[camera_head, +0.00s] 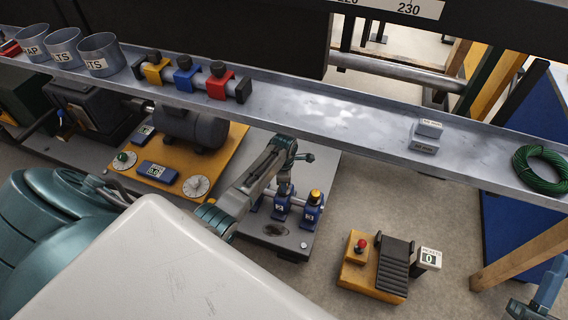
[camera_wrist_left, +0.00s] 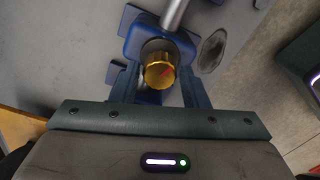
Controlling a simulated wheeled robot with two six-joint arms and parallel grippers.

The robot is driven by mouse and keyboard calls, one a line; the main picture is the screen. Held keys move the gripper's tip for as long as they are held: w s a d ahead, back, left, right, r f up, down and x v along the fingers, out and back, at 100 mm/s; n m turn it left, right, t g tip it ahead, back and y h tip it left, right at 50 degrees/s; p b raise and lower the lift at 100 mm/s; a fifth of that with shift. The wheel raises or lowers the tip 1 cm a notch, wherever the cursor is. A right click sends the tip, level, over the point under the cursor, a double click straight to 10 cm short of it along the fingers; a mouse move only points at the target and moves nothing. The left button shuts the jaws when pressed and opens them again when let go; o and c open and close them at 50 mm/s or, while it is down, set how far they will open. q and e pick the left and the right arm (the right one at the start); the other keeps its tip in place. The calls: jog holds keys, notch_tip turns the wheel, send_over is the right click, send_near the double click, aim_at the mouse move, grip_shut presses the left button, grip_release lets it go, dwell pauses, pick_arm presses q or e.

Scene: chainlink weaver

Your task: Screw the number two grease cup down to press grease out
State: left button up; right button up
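Two blue bearing blocks stand on a grey plate in the head view, the left one (camera_head: 281,210) under my left gripper (camera_head: 284,190) and the right one (camera_head: 311,214) topped by a brass cup (camera_head: 315,195). Their small labels are too small to read surely. In the left wrist view a brass grease cup (camera_wrist_left: 160,74) with a red mark sits on a blue block (camera_wrist_left: 150,28), between the fingers of my left gripper (camera_wrist_left: 161,88). The fingers stand either side with narrow gaps. My right gripper (camera_head: 522,307) shows only partly at the lower right corner.
A dark stain (camera_head: 275,230) lies on the plate before the blocks. A grey shelf (camera_head: 330,118) runs across behind my left arm. A motor (camera_head: 190,128) stands to the left. A pedal unit (camera_head: 395,262) stands on the floor at right, with clear floor between.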

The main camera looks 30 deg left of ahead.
pick_arm(q)
jog(key=c, duration=0.6)
jog(key=shift+r+m+p, duration=0.1)
jog(key=shift+m+p, duration=0.6)
jog(key=shift+p, duration=0.2)
jog(key=shift+m+p, duration=0.5)
jog(key=shift+p, duration=0.05)
pick_arm(e)
notch_tip(320, 180, down, 13)
jog(key=m+g+h, duration=0.1)
jog(key=g, duration=0.7)
pick_arm(q)
jog(key=shift+m+p, duration=0.9)
jog(key=shift+m, duration=0.7)
jog(key=shift+m+p, duration=0.9)
jog(key=shift+m, duration=0.3)
jog(key=m+p, duration=0.1)
jog(key=m, duration=0.2)
jog(key=shift+m, duration=0.3)
jog(key=m+p, duration=0.1)
jog(key=m, duration=0.2)
jog(key=shift+m, duration=1.9)
pick_arm(e)
jog(key=s+f+g, duration=0.7)
jog(key=s+g, duration=0.2)
jog(key=g, duration=0.2)
jog(key=shift+s+d+f+n+h, duration=0.2)
jog(key=shift+s+d+n+h, duration=0.1)
jog(key=shift+s+h, duration=0.1)
jog(key=shift+r, duration=0.1)
